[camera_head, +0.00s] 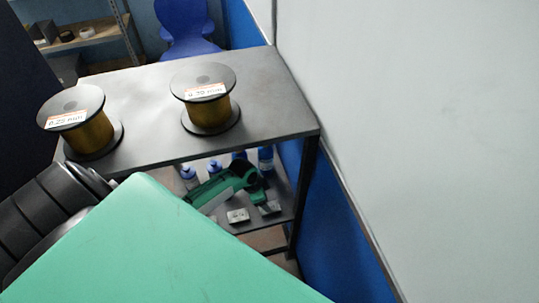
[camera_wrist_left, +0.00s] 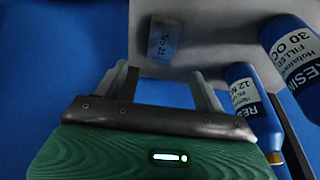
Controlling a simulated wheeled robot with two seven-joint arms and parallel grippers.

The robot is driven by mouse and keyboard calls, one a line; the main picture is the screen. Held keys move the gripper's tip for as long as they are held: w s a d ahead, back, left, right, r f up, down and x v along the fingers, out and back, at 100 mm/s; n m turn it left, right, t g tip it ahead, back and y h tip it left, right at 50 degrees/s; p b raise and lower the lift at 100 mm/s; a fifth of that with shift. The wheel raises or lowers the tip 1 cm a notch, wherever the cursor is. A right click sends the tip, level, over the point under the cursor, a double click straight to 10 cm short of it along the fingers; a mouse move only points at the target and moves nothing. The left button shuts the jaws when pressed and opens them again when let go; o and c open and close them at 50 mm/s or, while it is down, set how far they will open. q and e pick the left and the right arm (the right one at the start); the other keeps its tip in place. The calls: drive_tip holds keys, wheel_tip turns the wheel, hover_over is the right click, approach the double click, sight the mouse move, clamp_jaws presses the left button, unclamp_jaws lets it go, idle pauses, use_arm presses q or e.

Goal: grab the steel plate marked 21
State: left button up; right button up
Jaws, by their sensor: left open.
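The steel plate marked No 21 (camera_wrist_left: 163,42) lies flat on a grey shelf surface in the left wrist view, just beyond my fingertips. My left gripper (camera_wrist_left: 163,76) is open and empty, its two fingers to either side of the line toward the plate and apart from it. In the head view the green left gripper (camera_head: 250,188) is over the lower shelf, below the bench top. Two small plates, one at the front (camera_head: 238,215) and one to its right (camera_head: 270,208), lie near it there; their marks are too small to read. My right gripper is not in view.
Resin bottles stand right of the plate, one tall (camera_wrist_left: 290,50) and one nearer (camera_wrist_left: 245,95), close to the right finger. Two wire spools, left (camera_head: 82,125) and right (camera_head: 207,105), stand on the bench top (camera_head: 145,110). A pale wall (camera_head: 420,120) is at the right.

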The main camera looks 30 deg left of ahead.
use_arm(q)
drive_tip(key=x, duration=0.3)
drive_tip(key=shift+f, duration=0.3)
drive_tip(key=shift+a+x, duration=0.2)
drive_tip(key=shift+x, duration=1.2)
drive_tip(key=shift+a+x, duration=0.15)
drive_tip(key=shift+x, duration=1.25)
drive_tip(key=shift+f, duration=0.1)
drive_tip(key=shift+s, duration=0.1)
drive_tip(key=c, duration=1.4)
drive_tip(key=shift+c, duration=0.4)
